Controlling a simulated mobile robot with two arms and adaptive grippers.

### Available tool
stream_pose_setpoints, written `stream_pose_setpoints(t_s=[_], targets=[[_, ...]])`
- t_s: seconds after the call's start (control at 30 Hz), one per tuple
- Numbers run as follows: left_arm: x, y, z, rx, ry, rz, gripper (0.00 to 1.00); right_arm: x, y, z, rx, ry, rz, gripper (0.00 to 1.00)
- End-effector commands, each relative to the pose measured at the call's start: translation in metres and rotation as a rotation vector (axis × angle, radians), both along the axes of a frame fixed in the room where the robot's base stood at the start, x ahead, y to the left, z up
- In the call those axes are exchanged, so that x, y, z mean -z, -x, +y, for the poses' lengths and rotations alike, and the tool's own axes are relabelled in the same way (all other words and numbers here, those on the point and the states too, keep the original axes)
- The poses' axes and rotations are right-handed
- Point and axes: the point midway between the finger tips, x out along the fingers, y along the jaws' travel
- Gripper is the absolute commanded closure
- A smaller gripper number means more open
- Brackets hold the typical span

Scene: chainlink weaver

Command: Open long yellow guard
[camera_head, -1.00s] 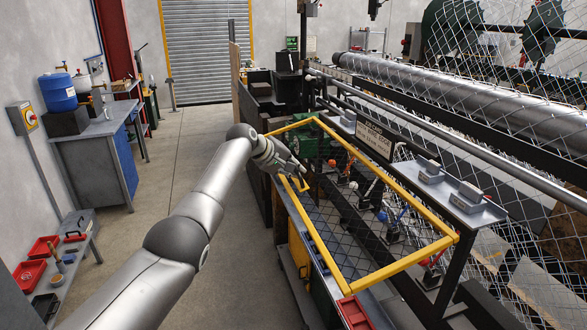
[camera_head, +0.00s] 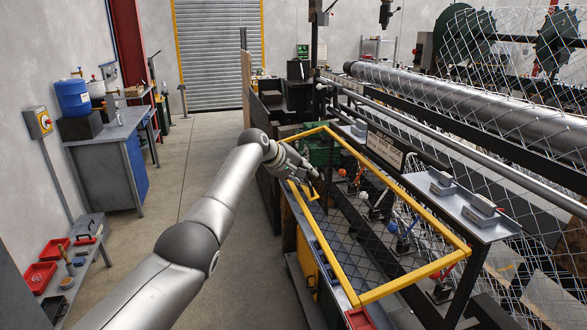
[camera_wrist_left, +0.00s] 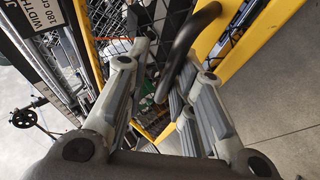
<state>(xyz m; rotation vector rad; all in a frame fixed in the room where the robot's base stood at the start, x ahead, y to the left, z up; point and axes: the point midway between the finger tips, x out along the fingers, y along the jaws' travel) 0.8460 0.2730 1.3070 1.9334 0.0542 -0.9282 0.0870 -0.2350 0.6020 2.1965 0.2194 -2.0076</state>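The long yellow guard (camera_head: 410,202) is a rectangular yellow frame with dark mesh. It lies along the front of the machine in the head view and looks closed down over it. My left gripper (camera_head: 316,181) is at this edge, right by the handle. In the left wrist view its fingers (camera_wrist_left: 165,68) are spread apart, and a dark curved bar (camera_wrist_left: 185,50) runs between them. I cannot tell whether they touch it. Yellow frame (camera_wrist_left: 250,55) shows beyond. My right gripper is out of view.
The aisle floor between is clear.

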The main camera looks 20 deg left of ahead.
Motion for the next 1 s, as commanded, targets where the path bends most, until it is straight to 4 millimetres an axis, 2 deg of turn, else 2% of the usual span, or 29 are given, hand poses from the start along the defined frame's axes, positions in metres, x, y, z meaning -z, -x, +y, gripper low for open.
stream_pose_setpoints(t_s=[0.03, 0.27, 0.8, 1.0], targets=[[-0.006, 0.0, 0.0, 0.0, 0.004, -0.01, 0.81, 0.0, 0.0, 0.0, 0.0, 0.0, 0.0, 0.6], [-0.017, 0.014, 0.007, 0.0, 0.002, -0.01, 0.81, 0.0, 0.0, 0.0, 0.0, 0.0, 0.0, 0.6], [-0.061, 0.068, 0.033, -0.002, 0.001, -0.003, 0.81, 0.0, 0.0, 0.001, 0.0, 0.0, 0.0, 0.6], [-0.072, 0.08, 0.039, -0.002, 0.003, -0.001, 0.81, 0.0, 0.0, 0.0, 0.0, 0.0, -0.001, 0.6]])
